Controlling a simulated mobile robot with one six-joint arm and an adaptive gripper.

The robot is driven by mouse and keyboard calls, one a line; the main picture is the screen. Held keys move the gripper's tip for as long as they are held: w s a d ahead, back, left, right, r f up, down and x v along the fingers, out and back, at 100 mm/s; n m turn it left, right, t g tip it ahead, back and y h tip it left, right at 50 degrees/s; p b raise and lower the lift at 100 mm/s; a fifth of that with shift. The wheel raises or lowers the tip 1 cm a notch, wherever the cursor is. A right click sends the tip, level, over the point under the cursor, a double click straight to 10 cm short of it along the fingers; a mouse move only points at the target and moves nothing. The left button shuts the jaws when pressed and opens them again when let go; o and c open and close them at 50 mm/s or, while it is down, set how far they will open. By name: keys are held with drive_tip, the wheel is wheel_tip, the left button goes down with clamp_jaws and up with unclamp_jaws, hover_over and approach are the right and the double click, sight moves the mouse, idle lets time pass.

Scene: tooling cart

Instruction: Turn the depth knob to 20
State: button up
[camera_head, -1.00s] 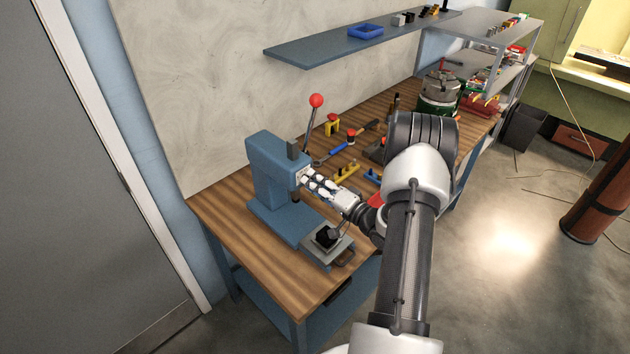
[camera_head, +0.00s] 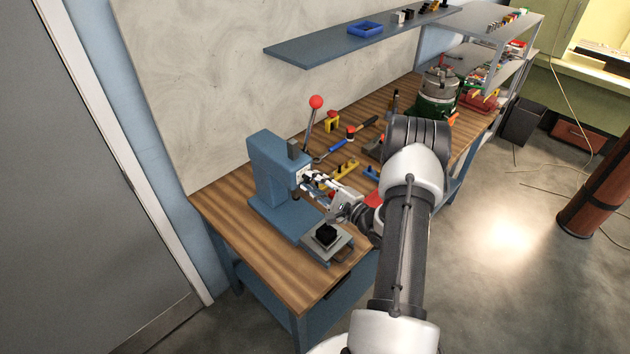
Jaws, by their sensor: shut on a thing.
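The blue press (camera_head: 268,160) stands at the near left end of the wooden bench. A white plate shows on its right-hand face. My gripper (camera_head: 309,178) reaches this face from the right, with its fingers closed at the spot where the depth knob sits. The knob is hidden between the fingers, and its marks and setting are too small to read. A lever with a red ball (camera_head: 316,102) rises behind the press head.
A grey plate (camera_head: 340,247) with a black block (camera_head: 326,235) lies just below my wrist. Several tools, including a yellow block (camera_head: 343,171), lie on the bench behind my gripper. A wall shelf (camera_head: 310,50) hangs above. The bench's front left corner is clear.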

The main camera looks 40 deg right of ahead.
drive_tip(key=shift+m+p, duration=0.35)
drive_tip(key=shift+m, duration=1.25)
drive_tip(key=shift+f, duration=0.1)
drive_tip(key=o, duration=1)
drive_tip(key=shift+o, duration=0.2)
drive_tip(key=s, duration=1.2)
drive_tip(key=shift+d, duration=0.45)
